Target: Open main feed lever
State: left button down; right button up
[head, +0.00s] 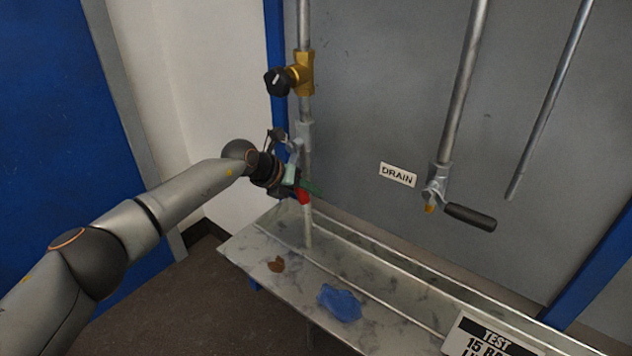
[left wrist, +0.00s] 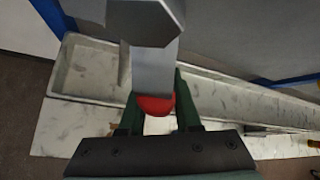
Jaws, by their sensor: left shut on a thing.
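A lever with a red end (head: 303,197) sits on the left vertical pipe, below a grey valve body (head: 304,131). It appears to hang down along the pipe; no label for it is readable. My left gripper (head: 298,187) is at the lever's lower part and hides much of it. In the left wrist view, the flat grey lever (left wrist: 154,72) runs down between the green fingers of my left gripper (left wrist: 157,103), its red tip at the fingers. The gripper is shut on the lever. My right gripper is not in view.
A brass valve with a black knob (head: 277,81) is higher on the same pipe. A drain valve with a black handle (head: 470,217) is to the right, near a DRAIN label (head: 398,174). A metal tray (head: 390,318) below holds a blue cloth (head: 340,302).

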pick_arm(q)
jog(key=shift+w+a+f+m+t+y+p, duration=0.15)
jog(key=shift+w+a+m+t+y+p, duration=0.35)
jog(key=shift+w+a+y, duration=0.35)
jog(key=shift+w+a+f+m+t+y+p, duration=0.15)
jog(key=shift+w+a+m+t+y+p, duration=0.35)
jog(key=shift+a+y, duration=0.4)
jog(key=shift+a, duration=0.15)
jog(key=c, duration=0.6)
grip_release()
